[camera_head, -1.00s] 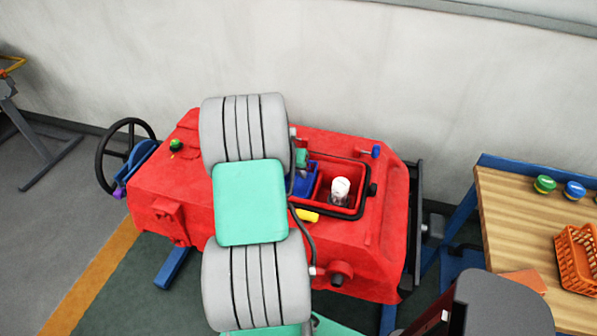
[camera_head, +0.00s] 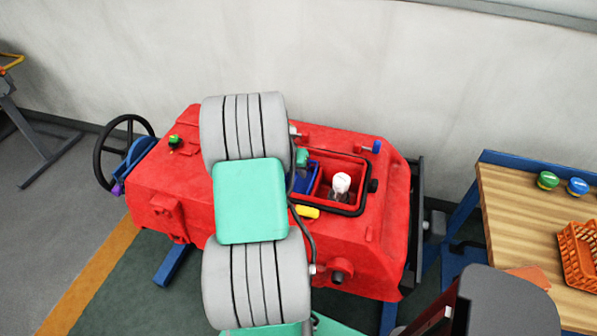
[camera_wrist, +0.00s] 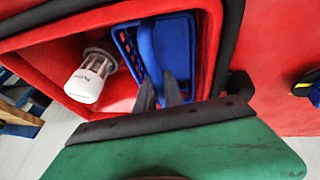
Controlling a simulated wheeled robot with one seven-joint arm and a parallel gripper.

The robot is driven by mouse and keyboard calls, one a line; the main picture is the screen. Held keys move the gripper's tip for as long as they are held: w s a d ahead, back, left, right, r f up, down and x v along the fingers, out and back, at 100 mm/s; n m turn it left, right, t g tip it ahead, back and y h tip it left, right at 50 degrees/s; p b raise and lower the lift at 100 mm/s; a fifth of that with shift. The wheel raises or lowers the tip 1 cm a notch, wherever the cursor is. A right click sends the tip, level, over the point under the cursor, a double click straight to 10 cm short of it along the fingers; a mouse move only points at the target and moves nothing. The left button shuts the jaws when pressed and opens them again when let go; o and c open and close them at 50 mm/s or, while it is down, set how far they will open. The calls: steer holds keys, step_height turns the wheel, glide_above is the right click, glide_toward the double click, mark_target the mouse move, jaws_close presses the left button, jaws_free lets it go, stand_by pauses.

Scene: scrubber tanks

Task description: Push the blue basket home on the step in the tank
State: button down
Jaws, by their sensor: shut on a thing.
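The blue basket (camera_wrist: 172,48) sits inside the opening of the red tank (camera_wrist: 208,40), as the wrist view shows. It also shows in the head view (camera_head: 303,180), partly hidden behind my arm. My gripper (camera_wrist: 160,85) has its dark fingers close together at the basket's near edge, shut on it. A white-capped float cage (camera_wrist: 87,82) stands in the tank beside the basket, and it shows upright in the head view (camera_head: 341,184). The step under the basket is hidden, so I cannot tell how the basket rests on it.
The red scrubber body (camera_head: 365,240) surrounds the tank opening. A yellow part (camera_head: 307,212) and a blue knob (camera_head: 376,147) sit near the rim. A wooden table (camera_head: 515,215) at the right holds green and blue caps and an orange basket (camera_head: 580,255).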

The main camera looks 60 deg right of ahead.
steer(key=shift+f, duration=0.25)
steer(key=shift+f+b, duration=0.5)
steer(key=shift+r, duration=0.15)
stand_by(0.8)
steer(key=c, duration=0.9)
jaws_free()
steer(key=shift+p+v, duration=1.35)
steer(key=shift+v, duration=0.9)
steer(key=shift+r+p, duration=1.5)
steer(key=shift+r, duration=1)
